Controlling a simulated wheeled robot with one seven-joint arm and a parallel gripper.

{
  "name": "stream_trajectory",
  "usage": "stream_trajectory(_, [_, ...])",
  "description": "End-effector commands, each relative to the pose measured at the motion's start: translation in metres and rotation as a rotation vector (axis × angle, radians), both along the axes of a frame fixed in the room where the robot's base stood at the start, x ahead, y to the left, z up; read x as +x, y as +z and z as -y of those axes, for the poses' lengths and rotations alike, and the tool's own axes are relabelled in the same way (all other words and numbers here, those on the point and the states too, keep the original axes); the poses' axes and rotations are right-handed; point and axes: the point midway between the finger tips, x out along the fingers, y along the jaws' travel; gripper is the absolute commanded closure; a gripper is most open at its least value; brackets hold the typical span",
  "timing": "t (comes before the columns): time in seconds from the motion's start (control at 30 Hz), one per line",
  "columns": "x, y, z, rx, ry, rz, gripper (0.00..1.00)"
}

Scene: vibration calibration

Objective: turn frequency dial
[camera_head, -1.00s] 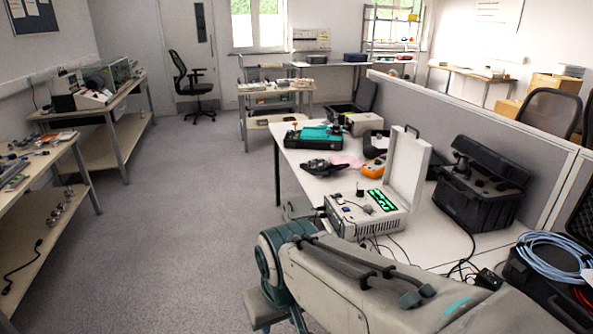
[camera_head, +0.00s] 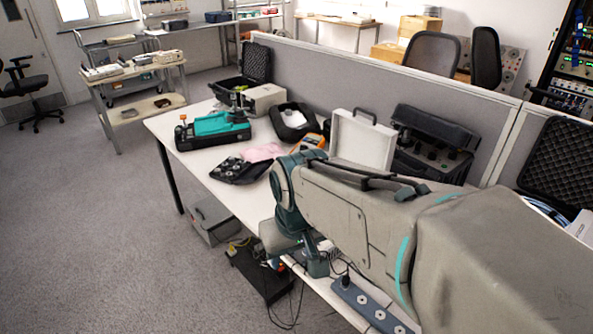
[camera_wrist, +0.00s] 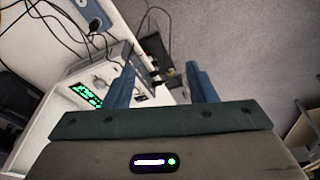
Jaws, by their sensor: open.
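The calibration unit shows in the wrist view as a pale case (camera_wrist: 62,112) with a lit green display (camera_wrist: 86,94), left of my gripper. A small grey knob (camera_wrist: 98,81) sits by the display; I cannot tell whether it is the frequency dial. In the head view the unit's raised white lid (camera_head: 362,141) shows, but my arm hides its panel. My gripper (camera_wrist: 163,84) is open, its two blue fingers apart with nothing held. The left finger overlaps the side of the unit in the picture; I cannot tell whether they touch.
A power strip (camera_head: 372,306) and loose cables lie along the table's near edge. A black box (camera_head: 262,272) and a grey case (camera_head: 213,220) stand on the floor. A teal device (camera_head: 213,130), a black case (camera_head: 432,145) and a grey partition (camera_head: 400,92) are beyond.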

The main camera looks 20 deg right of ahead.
Motion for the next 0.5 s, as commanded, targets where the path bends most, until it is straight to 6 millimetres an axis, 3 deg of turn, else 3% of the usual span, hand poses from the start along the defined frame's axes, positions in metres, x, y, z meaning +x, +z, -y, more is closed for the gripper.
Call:
stream_trajectory(0.23, [0.09, 0.028, 0.031, -0.041, 0.067, -0.065, 0.49])
stream_trajectory(0.5, [0.188, 0.029, 0.079, -0.058, 0.164, -0.138, 0.49])
